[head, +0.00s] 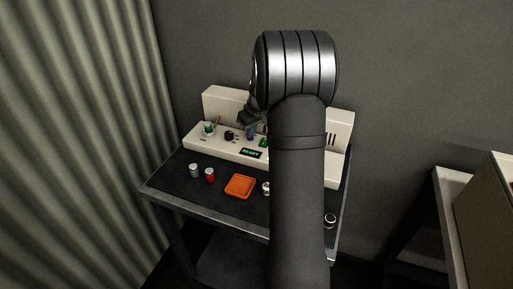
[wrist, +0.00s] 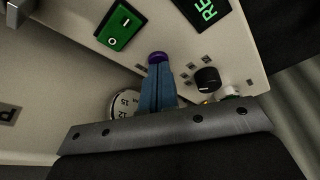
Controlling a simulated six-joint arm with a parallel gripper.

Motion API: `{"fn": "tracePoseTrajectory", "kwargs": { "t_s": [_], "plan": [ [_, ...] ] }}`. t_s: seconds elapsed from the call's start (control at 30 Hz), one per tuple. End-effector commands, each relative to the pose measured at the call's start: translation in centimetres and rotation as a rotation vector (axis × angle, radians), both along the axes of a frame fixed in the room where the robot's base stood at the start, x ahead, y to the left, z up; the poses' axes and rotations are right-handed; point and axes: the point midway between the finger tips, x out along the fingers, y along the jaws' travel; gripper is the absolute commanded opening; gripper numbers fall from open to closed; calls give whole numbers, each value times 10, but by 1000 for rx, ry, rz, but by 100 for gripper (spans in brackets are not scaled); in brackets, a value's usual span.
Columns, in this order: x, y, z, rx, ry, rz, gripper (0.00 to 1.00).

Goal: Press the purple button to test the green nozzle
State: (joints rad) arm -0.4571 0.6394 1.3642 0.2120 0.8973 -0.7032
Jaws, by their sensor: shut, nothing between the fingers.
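The purple button (wrist: 157,57) shows in the wrist view on the cream machine panel, right at the tips of my gripper (wrist: 157,68). My gripper's blue fingers are shut together with nothing between them. The fingertips overlap the button's lower edge; I cannot tell whether they press it. In the head view my gripper (head: 250,140) is over the front of the cream brewer (head: 225,107), largely hidden by my arm, and the button is not clear. A green part (head: 208,128), possibly the green nozzle, is at the brewer's left end.
A lit READY display (head: 250,153), a green rocker switch (wrist: 120,27), a black knob (wrist: 207,78) and a round gauge (wrist: 125,103) are close around. An orange tray (head: 240,186), a grey cylinder (head: 194,170) and a red cylinder (head: 210,174) are on the dark table.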

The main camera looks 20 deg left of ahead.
Motion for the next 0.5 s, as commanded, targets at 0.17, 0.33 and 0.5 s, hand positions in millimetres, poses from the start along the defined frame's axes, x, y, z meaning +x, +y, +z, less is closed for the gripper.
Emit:
{"fn": "tracePoseTrajectory", "kwargs": {
  "t_s": [0.17, 0.33, 0.5],
  "plan": [
    [0, 0, -2, 0, 1, 0, 0],
    [0, 0, -1, 0, 1, 0, 0],
    [0, 0, 6, 1, 0, 0, 0]
  ]
}}
